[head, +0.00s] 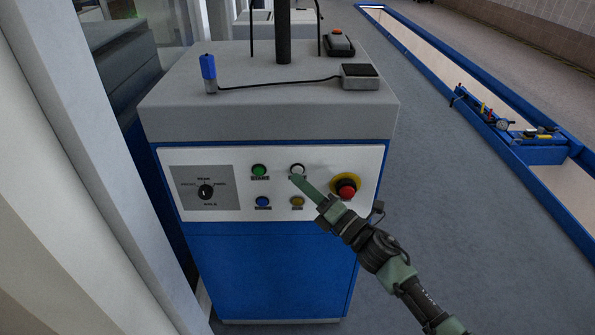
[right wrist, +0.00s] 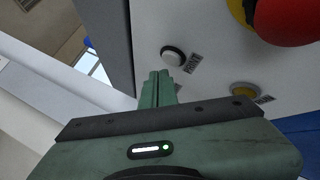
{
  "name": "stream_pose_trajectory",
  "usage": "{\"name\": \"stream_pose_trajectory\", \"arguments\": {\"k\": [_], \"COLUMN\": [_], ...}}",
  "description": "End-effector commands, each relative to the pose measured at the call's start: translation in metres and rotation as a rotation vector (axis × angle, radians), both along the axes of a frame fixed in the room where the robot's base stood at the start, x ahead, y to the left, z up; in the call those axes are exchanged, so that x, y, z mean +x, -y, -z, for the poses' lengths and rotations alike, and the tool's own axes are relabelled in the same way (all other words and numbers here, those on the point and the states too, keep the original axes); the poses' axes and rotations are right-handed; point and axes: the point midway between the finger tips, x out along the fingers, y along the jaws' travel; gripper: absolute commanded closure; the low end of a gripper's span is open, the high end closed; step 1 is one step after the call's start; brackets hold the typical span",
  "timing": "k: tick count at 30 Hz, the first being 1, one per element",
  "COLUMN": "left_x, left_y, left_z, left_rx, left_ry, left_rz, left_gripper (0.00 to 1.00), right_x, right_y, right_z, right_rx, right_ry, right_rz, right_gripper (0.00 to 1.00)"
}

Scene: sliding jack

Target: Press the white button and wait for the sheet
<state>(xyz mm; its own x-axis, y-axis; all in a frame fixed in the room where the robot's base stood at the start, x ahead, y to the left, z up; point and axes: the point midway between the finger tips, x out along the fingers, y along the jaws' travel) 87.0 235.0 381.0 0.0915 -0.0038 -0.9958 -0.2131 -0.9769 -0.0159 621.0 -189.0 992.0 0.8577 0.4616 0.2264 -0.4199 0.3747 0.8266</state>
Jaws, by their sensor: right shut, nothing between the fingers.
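The white button (head: 297,169) is on the upper row of the white control panel (head: 230,160) of a blue and grey cabinet. My right gripper (head: 295,179) is shut and empty, with its fingertips just below the white button in the head view. In the right wrist view the white button (right wrist: 173,54) sits just beyond the shut fingertips (right wrist: 158,74). I cannot tell whether the tips touch it. No sheet can be made out. My left gripper is not in view.
Around the white button are a green button (head: 259,170), a blue button (head: 263,201), a yellow button (head: 297,201) and a red emergency knob (head: 347,187). A rotary switch (head: 205,191) is at the left. A blue-edged pit (head: 480,70) runs along the floor at right.

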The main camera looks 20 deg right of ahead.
Motion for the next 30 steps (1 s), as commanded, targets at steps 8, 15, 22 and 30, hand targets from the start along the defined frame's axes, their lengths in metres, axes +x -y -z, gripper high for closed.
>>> {"name": "stream_pose_trajectory", "arguments": {"k": [8,15,22,30], "left_x": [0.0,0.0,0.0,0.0], "left_y": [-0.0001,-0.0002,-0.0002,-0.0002], "left_z": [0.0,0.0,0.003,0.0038], "left_rx": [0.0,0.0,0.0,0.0], "left_ry": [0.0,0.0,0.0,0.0], "left_rz": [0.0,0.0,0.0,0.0], "left_gripper": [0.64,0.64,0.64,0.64], "right_x": [0.0,0.0001,0.0047,0.0083], "right_y": [0.0,0.0,0.0017,0.0025], "right_z": [0.0,0.0,0.0008,-0.0002], "right_rx": [0.0,0.0,0.0,0.0], "right_ry": [0.0,0.0,-0.001,0.0], "right_rz": [0.0,0.0,0.001,0.0], "right_gripper": [1.0,1.0,1.0,1.0]}}
